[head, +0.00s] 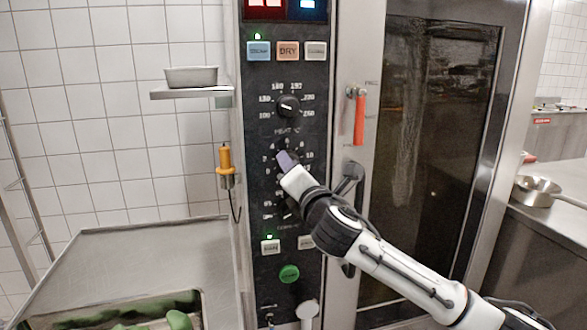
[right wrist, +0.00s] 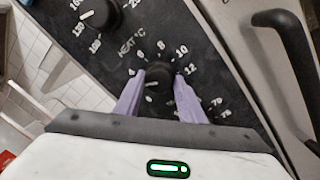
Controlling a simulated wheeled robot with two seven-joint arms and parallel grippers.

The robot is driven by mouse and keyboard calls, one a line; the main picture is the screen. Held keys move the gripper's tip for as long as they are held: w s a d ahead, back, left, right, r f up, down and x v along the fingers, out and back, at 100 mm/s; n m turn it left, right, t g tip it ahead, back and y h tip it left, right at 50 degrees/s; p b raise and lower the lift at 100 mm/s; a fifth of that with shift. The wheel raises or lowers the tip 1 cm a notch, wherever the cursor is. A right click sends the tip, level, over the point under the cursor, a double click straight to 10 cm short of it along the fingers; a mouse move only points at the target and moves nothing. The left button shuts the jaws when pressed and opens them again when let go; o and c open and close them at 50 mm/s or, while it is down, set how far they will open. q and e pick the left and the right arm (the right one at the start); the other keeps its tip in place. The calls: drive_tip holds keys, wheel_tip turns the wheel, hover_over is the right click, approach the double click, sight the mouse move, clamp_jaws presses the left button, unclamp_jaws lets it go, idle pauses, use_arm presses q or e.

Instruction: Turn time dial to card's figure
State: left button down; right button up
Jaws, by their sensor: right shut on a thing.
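The time dial is a dark round knob (right wrist: 158,78) on the black control panel, ringed by white figures; 6, 8, 10 and 12 are legible in the right wrist view. My right gripper (head: 286,160) is at this dial, its purple fingers on either side of the knob. It also shows in the right wrist view (right wrist: 158,92), shut on the knob. The gripper hides most of the knob in the head view. I cannot read where its pointer stands. I cannot make out a card with a figure. My left gripper is not in view.
The heat dial (head: 288,106) sits just above, with buttons (head: 287,50) higher up. A green button (head: 289,273) is below. The oven's door handle (head: 350,180) and a red-handled lever (head: 359,120) are close on the right. A small shelf (head: 190,93) juts out left.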

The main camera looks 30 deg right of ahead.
drive_tip(key=shift+a+r+m+h, duration=0.15)
drive_tip(key=shift+m+h, duration=0.1)
drive_tip(key=shift+m, duration=1.9)
drive_tip(key=shift+d+r+m+h, duration=0.1)
drive_tip(key=shift+m+h, duration=0.2)
drive_tip(key=shift+m, duration=1.9)
drive_tip(key=shift+a+r+m+h, duration=0.15)
drive_tip(key=shift+m+h, duration=0.1)
drive_tip(key=shift+m, duration=1.9)
drive_tip(key=shift+d+r, duration=0.1)
drive_tip(key=o, duration=0.9)
drive_tip(key=shift+o, duration=0.4)
drive_tip(key=shift+f, duration=0.25)
drive_tip(key=r+v, duration=0.1)
drive_tip(key=v, duration=0.9)
drive_tip(key=shift+f+b, duration=0.3)
drive_tip(key=shift+b, duration=0.1)
drive_tip(key=shift+s, duration=0.1)
